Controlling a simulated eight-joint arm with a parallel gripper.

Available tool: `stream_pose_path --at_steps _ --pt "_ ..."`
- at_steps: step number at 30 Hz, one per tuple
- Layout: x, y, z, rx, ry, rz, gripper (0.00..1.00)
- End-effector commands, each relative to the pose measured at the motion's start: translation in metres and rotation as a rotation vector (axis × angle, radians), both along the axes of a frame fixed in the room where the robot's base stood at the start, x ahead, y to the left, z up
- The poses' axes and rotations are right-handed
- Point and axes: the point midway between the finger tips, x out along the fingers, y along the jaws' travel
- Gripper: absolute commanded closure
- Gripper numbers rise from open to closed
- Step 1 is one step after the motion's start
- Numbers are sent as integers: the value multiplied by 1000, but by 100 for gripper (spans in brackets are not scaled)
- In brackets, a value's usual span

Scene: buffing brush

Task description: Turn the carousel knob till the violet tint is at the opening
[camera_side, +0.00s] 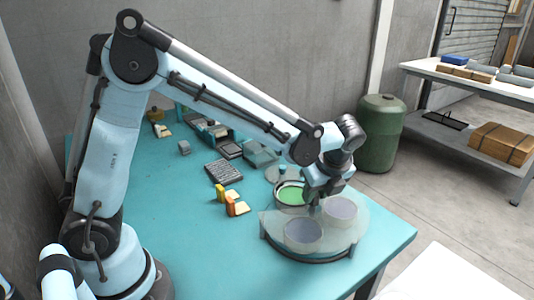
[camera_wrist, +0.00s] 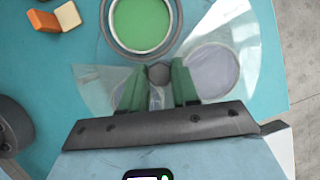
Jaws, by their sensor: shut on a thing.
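The carousel (camera_side: 309,257) is a round unit under a translucent cover near the table's right front corner. A bright green tint (camera_side: 290,193) shows clearly in the cover's opening, and the same green tint is at the top of the wrist view (camera_wrist: 142,22). Two dull grey-violet round pans show through the cover, one at the front (camera_side: 303,233) and one at the right (camera_side: 341,208); their true colours are hard to tell through it. My gripper (camera_wrist: 159,80) points down at the carousel's centre, shut on the dark round knob (camera_wrist: 159,73). In the side view my gripper (camera_side: 316,201) hides the knob.
Orange and yellow blocks (camera_side: 236,206) lie left of the carousel. A dark ribbed tray (camera_side: 223,171) and several small items lie farther back. A green drum (camera_side: 380,133) stands behind the table. The turquoise table's front left is clear.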

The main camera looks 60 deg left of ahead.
Motion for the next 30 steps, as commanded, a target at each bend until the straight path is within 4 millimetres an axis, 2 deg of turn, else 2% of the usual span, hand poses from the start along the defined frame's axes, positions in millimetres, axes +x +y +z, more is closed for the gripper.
stream_pose_path --at_steps 11,30 --pt "1 0 0 2 4 210 100" --pt "5 1 0 1 4 817 100"
